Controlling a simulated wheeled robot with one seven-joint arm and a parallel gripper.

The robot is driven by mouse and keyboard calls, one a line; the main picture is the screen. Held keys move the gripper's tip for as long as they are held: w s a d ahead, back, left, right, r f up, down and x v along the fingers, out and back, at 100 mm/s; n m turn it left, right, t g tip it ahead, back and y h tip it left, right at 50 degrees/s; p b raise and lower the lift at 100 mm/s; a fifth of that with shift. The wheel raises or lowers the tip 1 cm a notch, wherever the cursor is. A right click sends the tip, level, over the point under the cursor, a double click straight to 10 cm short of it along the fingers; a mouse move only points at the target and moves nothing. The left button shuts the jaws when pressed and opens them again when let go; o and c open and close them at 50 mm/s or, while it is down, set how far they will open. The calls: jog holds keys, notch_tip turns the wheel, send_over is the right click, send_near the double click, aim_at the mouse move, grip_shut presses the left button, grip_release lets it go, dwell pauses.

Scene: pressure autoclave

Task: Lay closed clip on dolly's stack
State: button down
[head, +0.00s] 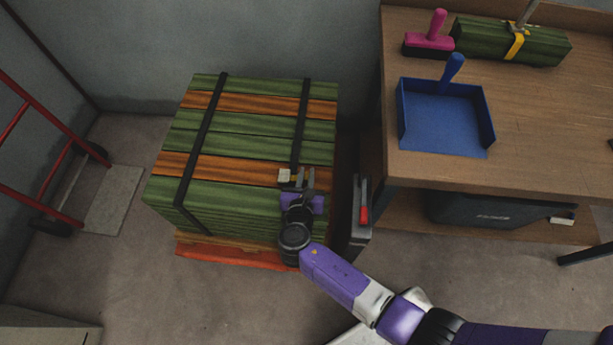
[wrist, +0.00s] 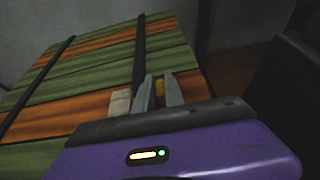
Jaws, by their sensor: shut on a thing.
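The stack (head: 235,130) is made of green and orange-brown boards bound by two black straps. It stands on a low orange-red dolly (head: 215,254) on the floor. My gripper (head: 304,180) is over the stack's front right part, near the right strap. It is shut on the clip, whose pale block end (head: 285,176) sticks out to the left of the fingers.
A wooden workbench (head: 540,120) stands on the right, with a blue dustpan (head: 440,120), a pink-handled brush (head: 430,40) and a clamped green bundle (head: 515,42). A grey item with a red part (head: 362,215) stands between stack and bench. A red hand truck (head: 40,165) is at left.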

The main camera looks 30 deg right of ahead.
jog(key=shift+f, duration=0.35)
jog(key=c, duration=1.4)
grip_release()
jog(key=shift+r, duration=0.1)
jog(key=shift+r, duration=0.3)
jog(key=p+v, duration=0.2)
jog(key=v, duration=1)
jog(key=shift+f, duration=0.25)
